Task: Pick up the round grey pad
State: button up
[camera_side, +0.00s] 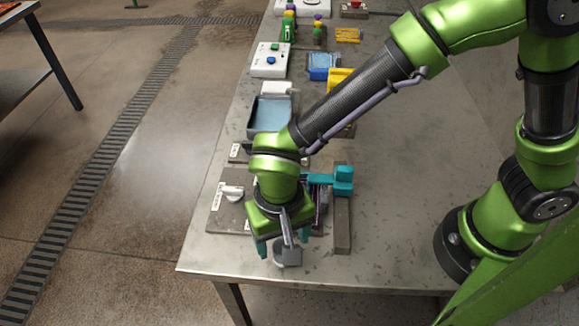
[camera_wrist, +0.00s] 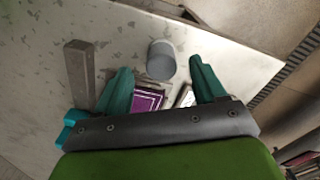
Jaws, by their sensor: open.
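The round grey pad (camera_side: 288,256) is near the front edge of the table, partly hidden by my gripper. In the wrist view the pad (camera_wrist: 160,60) looks like a short grey cylinder with a paler side. My gripper (camera_side: 283,245) has teal fingers and points down over the pad. In the wrist view my gripper (camera_wrist: 162,65) is open, one finger to each side of the pad in the picture, with visible gaps. Nothing is held. I cannot tell how far the fingertips are above the table.
A long grey bar (camera_side: 342,228) lies right of my gripper, with a teal piece (camera_side: 343,180) at its far end. A purple patterned piece (camera_wrist: 148,99) lies close by. A board with a white knob (camera_side: 232,194) is left. A blue-filled tray (camera_side: 269,115) stands behind. The table's right side is clear.

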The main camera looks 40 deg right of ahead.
notch_tip(320, 180, down, 4)
jog(key=shift+a+f, duration=0.1)
jog(key=shift+f, duration=0.05)
jog(key=shift+c, duration=0.5)
jog(key=c, duration=1.1)
jog(key=shift+r, duration=0.6)
jog(key=r, duration=0.1)
jog(key=d+r, duration=0.1)
jog(key=shift+s+r, duration=0.3)
jog(key=shift+s, duration=0.1)
jog(key=s+d, duration=0.3)
jog(key=s+d+r, duration=0.1)
jog(key=s+d, duration=0.2)
jog(key=d, duration=0.1)
jog(key=s+d, duration=0.3)
jog(key=d, duration=0.1)
jog(key=shift+s+d+r, duration=0.15)
jog(key=shift+s, duration=0.1)
